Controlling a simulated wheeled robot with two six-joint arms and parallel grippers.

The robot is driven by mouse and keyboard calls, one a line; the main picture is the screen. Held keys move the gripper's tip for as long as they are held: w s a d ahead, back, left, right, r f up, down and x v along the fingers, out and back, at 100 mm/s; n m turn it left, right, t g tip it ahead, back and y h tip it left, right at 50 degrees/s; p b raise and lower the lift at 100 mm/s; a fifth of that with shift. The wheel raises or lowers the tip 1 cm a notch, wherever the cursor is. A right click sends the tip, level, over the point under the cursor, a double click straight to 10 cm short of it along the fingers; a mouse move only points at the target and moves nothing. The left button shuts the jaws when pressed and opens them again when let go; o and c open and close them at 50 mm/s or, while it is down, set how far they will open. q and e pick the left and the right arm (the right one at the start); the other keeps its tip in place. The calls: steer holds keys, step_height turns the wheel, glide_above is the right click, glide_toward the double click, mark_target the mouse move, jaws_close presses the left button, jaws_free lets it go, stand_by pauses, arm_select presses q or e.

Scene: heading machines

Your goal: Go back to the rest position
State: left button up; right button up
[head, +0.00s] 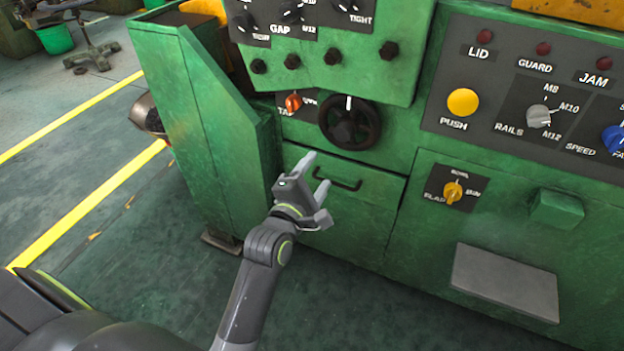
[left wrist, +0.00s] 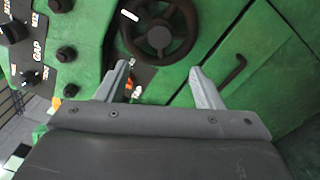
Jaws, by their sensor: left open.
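My left gripper (head: 318,178) is open and empty in the head view, in front of the green drawer below the black handwheel. Its two fingers also show apart in the left wrist view (left wrist: 160,82), with green machine surface between and beyond them. My left arm reaches up from the bottom of the head view. My right gripper is in neither view.
A green machine fills most of the head view. Close to my gripper are the drawer's black handle (head: 337,180), the handwheel (head: 349,122) and an orange knob (head: 293,102). A grey plate (head: 505,282) sits lower right. Open floor (head: 130,250) lies left.

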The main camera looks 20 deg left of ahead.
arm_select(q)
steer(key=shift+s, duration=0.8)
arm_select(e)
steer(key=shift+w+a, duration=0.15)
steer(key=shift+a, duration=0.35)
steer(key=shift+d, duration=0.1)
